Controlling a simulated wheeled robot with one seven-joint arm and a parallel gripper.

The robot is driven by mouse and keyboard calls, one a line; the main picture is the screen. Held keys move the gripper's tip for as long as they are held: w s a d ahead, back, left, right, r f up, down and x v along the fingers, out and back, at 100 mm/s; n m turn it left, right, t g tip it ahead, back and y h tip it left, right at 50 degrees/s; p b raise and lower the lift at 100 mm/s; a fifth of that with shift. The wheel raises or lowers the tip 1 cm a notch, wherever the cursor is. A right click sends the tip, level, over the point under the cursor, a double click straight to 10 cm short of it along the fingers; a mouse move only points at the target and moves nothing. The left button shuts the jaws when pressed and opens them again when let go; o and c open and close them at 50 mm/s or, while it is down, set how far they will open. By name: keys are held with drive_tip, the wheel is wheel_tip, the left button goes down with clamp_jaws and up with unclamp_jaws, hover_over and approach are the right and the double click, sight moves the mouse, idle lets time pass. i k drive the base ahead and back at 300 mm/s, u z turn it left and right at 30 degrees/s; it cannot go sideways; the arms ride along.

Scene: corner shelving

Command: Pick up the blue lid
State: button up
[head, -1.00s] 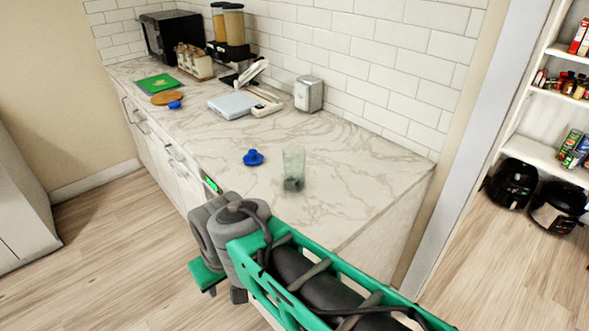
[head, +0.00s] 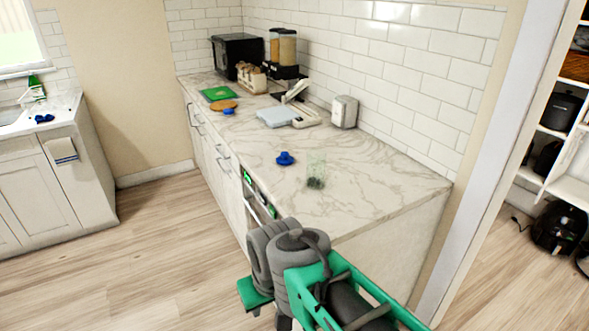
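A blue lid (head: 285,159) with a raised knob lies on the marble counter (head: 350,205), near its middle. A clear container (head: 316,168) with something dark at its bottom stands just right of the lid. Another small blue object (head: 228,111) lies farther back by a round wooden board; it is too small to tell what it is. My arm, green and grey, shows at the bottom, in front of the counter and apart from the lid. My gripper's fingers cannot be made out.
A green board (head: 218,93), a wooden board (head: 222,105), a kitchen scale (head: 275,117), a metal dispenser (head: 344,112) and a black appliance (head: 238,54) stand farther back on the counter. The counter's front right is clear. Shelves (head: 560,135) stand at right. The floor at left is open.

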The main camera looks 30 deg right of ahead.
sight(285, 160)
drive_tip(key=u, duration=0.2)
drive_tip(key=i, duration=3)
drive_tip(key=z, duration=0.55)
